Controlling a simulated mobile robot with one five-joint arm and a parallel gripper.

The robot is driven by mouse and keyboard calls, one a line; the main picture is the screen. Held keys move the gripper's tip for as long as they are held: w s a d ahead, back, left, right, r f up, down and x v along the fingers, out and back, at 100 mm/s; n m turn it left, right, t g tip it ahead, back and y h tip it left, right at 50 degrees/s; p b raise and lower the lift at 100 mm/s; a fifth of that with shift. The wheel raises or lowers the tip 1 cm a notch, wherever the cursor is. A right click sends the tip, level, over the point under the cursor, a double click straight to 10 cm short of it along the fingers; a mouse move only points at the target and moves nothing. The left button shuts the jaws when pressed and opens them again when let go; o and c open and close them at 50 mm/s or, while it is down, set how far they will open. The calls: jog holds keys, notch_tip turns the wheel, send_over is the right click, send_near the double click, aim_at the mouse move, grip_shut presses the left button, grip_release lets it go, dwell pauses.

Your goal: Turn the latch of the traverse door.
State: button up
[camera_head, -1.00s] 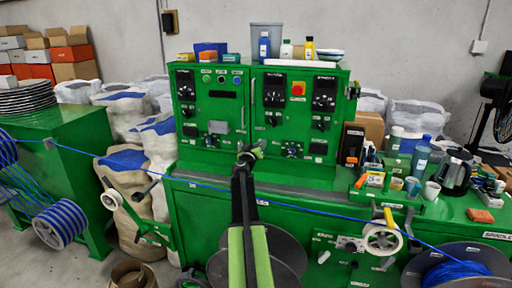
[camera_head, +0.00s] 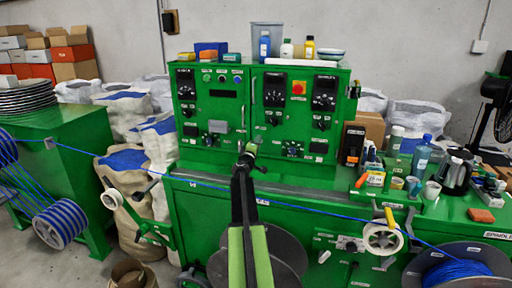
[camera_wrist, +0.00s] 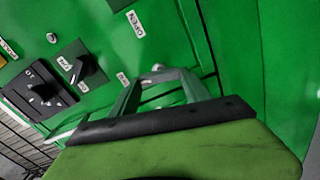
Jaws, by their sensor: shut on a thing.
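The green control cabinet (camera_head: 215,130) has two door panels; I cannot read which label names the traverse door. My gripper (camera_head: 250,151) is at the cabinet's lower middle, near the seam between the panels, at the end of my raised arm. In the wrist view my gripper (camera_wrist: 160,77) reaches to the green panel, its two fingers on either side of a small pale latch (camera_wrist: 158,68). It is shut on this latch, though the contact is hard to see. An OPEN label (camera_wrist: 136,24) is on the panel above. In the head view my gripper hides the latch.
Black knobs (camera_wrist: 82,68) stick out beside my gripper in the wrist view. A blue cable (camera_head: 320,214) runs across the front of the machine, below my gripper. Bottles and cups (camera_head: 420,160) crowd the bench at right. Containers stand on top of the cabinet.

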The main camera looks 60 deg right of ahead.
jog(key=shift+s+n, duration=0.15)
jog(key=shift+n, duration=0.95)
jog(key=o, duration=1.3)
jog(key=shift+d, duration=0.1)
jog(key=shift+o, duration=0.4)
jog(key=shift+a, duration=0.2)
jog(key=v, duration=1.7)
